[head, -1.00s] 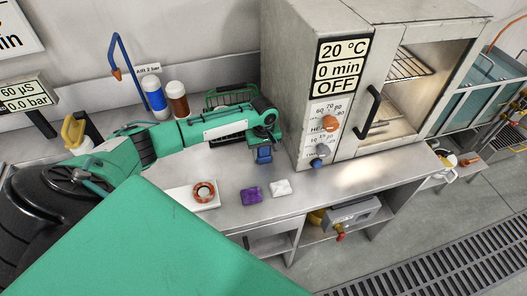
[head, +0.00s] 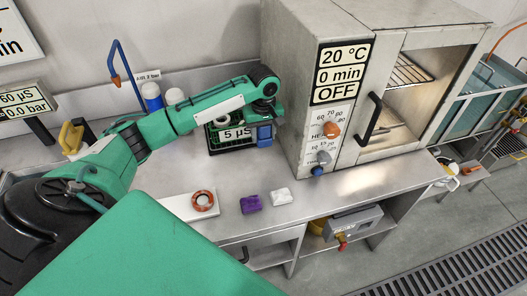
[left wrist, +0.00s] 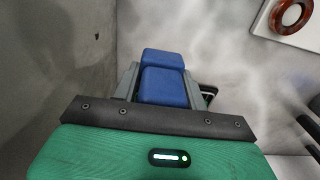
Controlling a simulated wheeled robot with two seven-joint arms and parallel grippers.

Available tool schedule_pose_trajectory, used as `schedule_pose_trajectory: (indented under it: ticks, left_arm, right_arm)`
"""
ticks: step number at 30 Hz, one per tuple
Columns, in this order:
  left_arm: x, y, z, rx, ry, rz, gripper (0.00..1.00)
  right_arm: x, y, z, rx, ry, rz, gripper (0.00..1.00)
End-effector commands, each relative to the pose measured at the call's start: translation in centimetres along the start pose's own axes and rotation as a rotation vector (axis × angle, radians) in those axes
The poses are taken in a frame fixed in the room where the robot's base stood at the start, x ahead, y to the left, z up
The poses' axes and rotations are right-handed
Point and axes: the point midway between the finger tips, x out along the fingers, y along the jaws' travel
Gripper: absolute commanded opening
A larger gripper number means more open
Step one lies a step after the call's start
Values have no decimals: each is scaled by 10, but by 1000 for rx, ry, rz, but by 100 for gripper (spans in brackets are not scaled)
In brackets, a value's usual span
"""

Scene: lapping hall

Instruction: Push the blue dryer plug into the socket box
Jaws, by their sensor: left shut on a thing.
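My left gripper (head: 264,122) is beside the dryer's left side, above the bench, pointing down. It is shut on the blue dryer plug (head: 264,135), a small blue block held clear of the bench. In the left wrist view, the plug (left wrist: 163,86) sits between the grey fingers, with another blue block face just beyond it; I cannot tell whether both are one piece. The dryer (head: 330,130) is a big grey cabinet with its door open and its display reading OFF. I cannot make out the socket box. My right gripper is not in view.
A green wire basket (head: 215,143) with a "5 µS" label stands behind the gripper. A white plate with a red ring (head: 203,200), a purple block (head: 250,204) and a white block (head: 280,197) lie on the bench (head: 232,227). The bench right of them is clear.

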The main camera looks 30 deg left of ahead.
Motion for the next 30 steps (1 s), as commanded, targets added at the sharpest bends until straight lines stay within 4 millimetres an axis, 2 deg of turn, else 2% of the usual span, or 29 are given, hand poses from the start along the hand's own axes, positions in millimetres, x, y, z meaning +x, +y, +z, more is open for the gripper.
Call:
schedule_pose_trajectory:
  ticks: [3,9,13,19,23,30]
  left_arm:
    - [-30,1,0,1,2,4,18]
    - [-63,1,0,0,0,1,18]
    - [-73,0,0,0,0,0,18]
    - [-74,2,6,27,2,-2,18]
    - [-67,8,36,161,14,-3,18]
    - [-45,10,132,572,21,-7,18]
  right_arm:
    - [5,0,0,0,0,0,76]
    - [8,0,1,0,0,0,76]
    - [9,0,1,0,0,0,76]
    - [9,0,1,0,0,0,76]
    - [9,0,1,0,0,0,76]
    - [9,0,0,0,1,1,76]
